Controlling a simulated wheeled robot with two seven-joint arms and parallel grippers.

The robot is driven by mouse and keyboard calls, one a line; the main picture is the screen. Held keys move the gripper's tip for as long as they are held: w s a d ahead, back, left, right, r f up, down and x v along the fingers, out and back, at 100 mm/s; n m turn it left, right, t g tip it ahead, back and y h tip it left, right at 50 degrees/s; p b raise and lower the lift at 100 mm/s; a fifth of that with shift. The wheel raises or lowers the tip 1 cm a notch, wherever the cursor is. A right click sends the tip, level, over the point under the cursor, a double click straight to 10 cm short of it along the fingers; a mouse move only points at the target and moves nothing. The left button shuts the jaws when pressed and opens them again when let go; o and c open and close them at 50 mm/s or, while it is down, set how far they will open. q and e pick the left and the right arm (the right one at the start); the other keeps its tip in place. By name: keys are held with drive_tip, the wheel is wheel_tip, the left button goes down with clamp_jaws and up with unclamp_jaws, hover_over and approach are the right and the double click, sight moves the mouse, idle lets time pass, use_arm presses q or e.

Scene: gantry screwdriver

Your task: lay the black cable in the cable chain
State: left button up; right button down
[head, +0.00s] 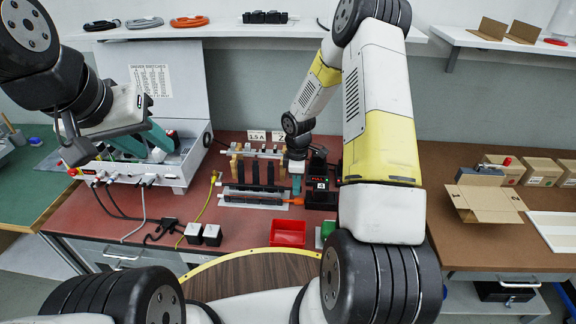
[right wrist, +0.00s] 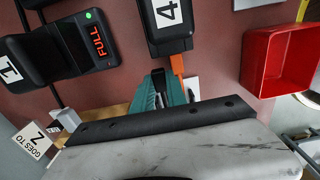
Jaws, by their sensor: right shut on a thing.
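My right gripper (head: 297,184) points down at the right end of a low rack on the bench. Its teal fingers show in the right wrist view (right wrist: 168,92), closed together. What they hold is mostly hidden. An orange piece (right wrist: 177,66) shows just beyond the fingertips. A long black strip (head: 255,196), perhaps the cable chain, lies on a pale plate left of the fingers. Thin black cables (head: 108,206) hang from a white control box; I cannot tell whether one is the task's cable. My left gripper (head: 143,142) is open over that box, its teal fingers apart.
Black units, one labelled 4 (head: 320,184), stand right of my right gripper. Cardboard boxes (head: 487,203) stand on the right bench.

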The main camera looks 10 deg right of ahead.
drive_tip(key=shift+f, duration=0.1)
drive_tip(key=c, duration=1.3)
unclamp_jaws()
drive_tip(key=shift+o, duration=0.2)
drive_tip(key=shift+r, duration=3.9)
